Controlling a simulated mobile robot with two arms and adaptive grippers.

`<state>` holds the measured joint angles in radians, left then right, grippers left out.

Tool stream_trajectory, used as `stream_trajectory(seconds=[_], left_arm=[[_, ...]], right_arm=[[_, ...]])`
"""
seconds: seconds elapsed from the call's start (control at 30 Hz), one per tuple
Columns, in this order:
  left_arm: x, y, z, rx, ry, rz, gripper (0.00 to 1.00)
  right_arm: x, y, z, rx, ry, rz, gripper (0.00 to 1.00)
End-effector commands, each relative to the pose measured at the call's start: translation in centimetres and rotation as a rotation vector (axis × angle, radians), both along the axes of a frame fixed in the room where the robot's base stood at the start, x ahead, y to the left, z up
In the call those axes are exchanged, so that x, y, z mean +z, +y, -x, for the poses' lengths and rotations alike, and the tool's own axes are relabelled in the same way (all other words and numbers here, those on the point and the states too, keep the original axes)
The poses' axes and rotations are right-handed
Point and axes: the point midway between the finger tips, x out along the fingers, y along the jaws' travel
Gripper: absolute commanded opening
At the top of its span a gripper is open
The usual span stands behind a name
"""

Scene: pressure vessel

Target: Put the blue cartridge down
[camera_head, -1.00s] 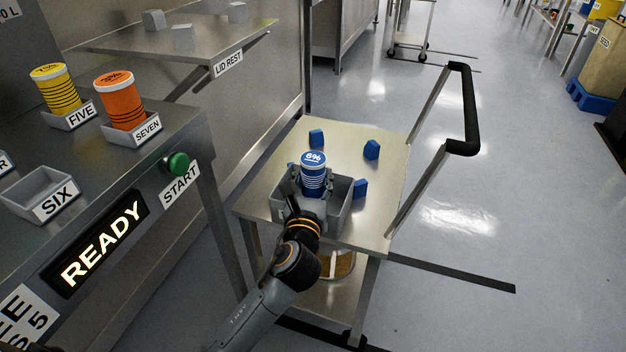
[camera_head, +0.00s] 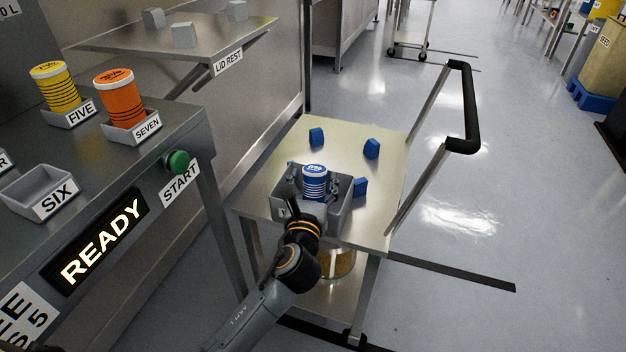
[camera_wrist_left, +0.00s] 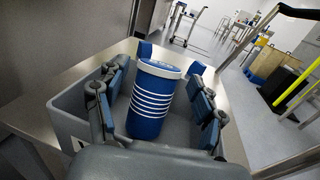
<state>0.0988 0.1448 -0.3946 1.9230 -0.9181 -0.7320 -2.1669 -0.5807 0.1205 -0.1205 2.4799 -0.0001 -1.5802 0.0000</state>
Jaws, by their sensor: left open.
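The blue cartridge (camera_head: 314,184) has a white-rimmed top and white stripes. It stands in the grey bin (camera_head: 341,222) on the cart top. In the left wrist view the cartridge (camera_wrist_left: 153,100) is upright or nearly so, inside the grey bin (camera_wrist_left: 68,122). My left gripper (camera_head: 318,190) reaches into the bin around the cartridge. In the wrist view its fingers (camera_wrist_left: 158,100) are spread on both sides of the cartridge, with a gap on each side. My right gripper is in no view.
The cart (camera_head: 380,205) has several small blue blocks (camera_head: 371,149) around the bin and a black handle (camera_head: 466,110) at right. At left, a bench holds the empty SIX tray (camera_head: 40,190), a yellow canister (camera_head: 55,88), an orange canister (camera_head: 120,98) and a green button (camera_head: 176,162).

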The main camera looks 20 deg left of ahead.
Motion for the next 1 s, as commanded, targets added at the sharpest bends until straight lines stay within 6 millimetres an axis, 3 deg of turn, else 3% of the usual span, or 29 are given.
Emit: stream_trajectory(seconds=[0.2, 0.5, 0.7, 1.0], left_arm=[[1.4, -0.1, 0.4, 0.000, 0.000, 0.001, 0.69], [1.2, -1.3, 7.1, -0.001, 0.004, 0.002, 0.69], [1.2, -2.0, 10.4, 0.000, 0.002, 0.000, 0.69], [1.2, -2.2, 11.8, 0.002, -0.001, 0.004, 0.69]], right_arm=[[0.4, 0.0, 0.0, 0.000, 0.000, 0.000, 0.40], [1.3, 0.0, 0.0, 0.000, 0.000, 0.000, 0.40], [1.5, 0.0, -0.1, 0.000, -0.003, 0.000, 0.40], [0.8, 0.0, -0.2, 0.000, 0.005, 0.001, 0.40]])
